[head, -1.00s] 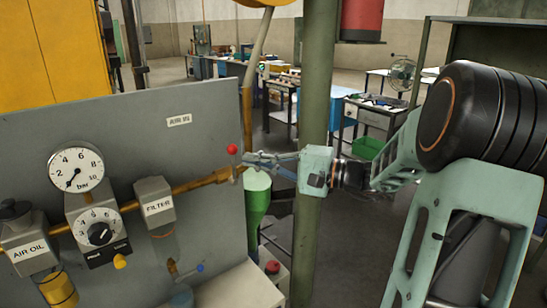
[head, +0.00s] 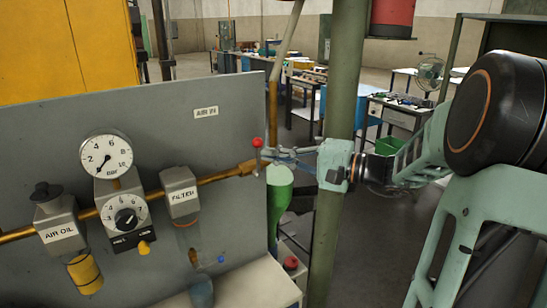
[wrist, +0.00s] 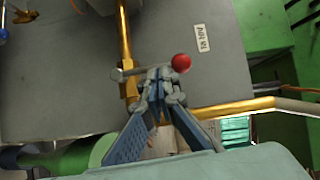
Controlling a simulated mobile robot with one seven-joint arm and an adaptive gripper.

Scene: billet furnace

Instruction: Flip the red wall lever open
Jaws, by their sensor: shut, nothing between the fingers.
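The wall lever has a red ball (head: 257,142) on a short stalk. It stands upright at the right end of the brass pipe (head: 215,177), by the panel's right edge. In the wrist view the red ball (wrist: 181,62) is just right of my fingertips. My gripper (head: 266,155) reaches in from the right, shut, with its tips at the lever's stalk just below the ball. In the wrist view my gripper (wrist: 160,74) has its fingertips together and covers part of the stalk. Whether the tips touch the lever I cannot tell.
The grey panel (head: 60,150) carries a pressure gauge (head: 106,160), a regulator (head: 126,217), an air oil unit (head: 58,222) and a filter (head: 181,195) left of the lever. A green post (head: 340,90) stands close behind my gripper. A green bottle-shaped object (head: 279,200) is below it.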

